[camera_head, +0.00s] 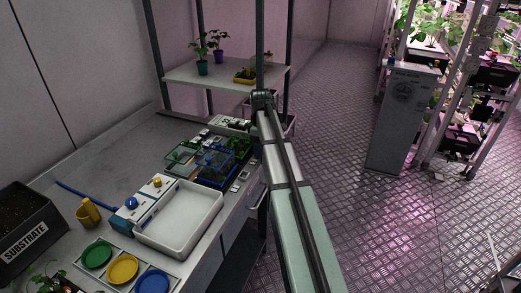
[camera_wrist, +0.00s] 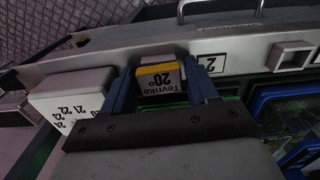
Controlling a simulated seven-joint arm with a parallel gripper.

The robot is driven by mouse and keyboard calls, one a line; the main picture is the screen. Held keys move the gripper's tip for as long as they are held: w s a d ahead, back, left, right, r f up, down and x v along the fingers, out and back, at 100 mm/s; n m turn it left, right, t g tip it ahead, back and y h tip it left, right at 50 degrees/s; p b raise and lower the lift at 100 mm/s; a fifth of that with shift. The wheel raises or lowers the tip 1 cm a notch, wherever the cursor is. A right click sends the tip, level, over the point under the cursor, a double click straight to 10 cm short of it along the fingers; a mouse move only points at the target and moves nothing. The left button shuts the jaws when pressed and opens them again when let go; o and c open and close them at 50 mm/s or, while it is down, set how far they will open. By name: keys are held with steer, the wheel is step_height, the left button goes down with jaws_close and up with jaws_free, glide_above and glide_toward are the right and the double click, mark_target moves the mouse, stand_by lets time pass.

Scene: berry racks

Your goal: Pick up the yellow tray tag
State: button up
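The yellow tray tag (camera_wrist: 158,76) is a small white block with a yellow stripe, printed "Tevrika 20°", upside down in the wrist view. It sits at the pale rail in front of me. My gripper (camera_wrist: 160,68) has its two blue fingers on either side of the tag, the tag lying between them. The fingers look spread, with a narrow gap at the right finger; contact at the left finger is hard to judge. In the head view my arm hides the gripper and the tag.
A white block with numbers (camera_wrist: 72,100) is left of my gripper. A "2" plate (camera_wrist: 212,64) and a square socket (camera_wrist: 291,56) are to the right. In the head view, blue-rimmed trays (camera_head: 217,165), a white basin (camera_head: 180,218) and a shelf (camera_head: 215,75) stand near my arm.

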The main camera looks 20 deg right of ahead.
steer(key=c, duration=0.6)
steer(key=shift+c, duration=0.2)
step_height(320, 180, up, 9)
steer(key=shift+f, duration=0.2)
steer(key=shift+r, duration=0.35)
steer(key=shift+w+a+r, duration=0.1)
steer(key=shift+a+r, duration=0.1)
steer(key=shift+a, duration=0.1)
steer(key=w+a+r, duration=0.1)
steer(key=w+a, duration=1.2)
steer(key=shift+w+r+m, duration=0.25)
steer(key=shift+w+m, duration=0.05)
steer(key=shift+w, duration=0.1)
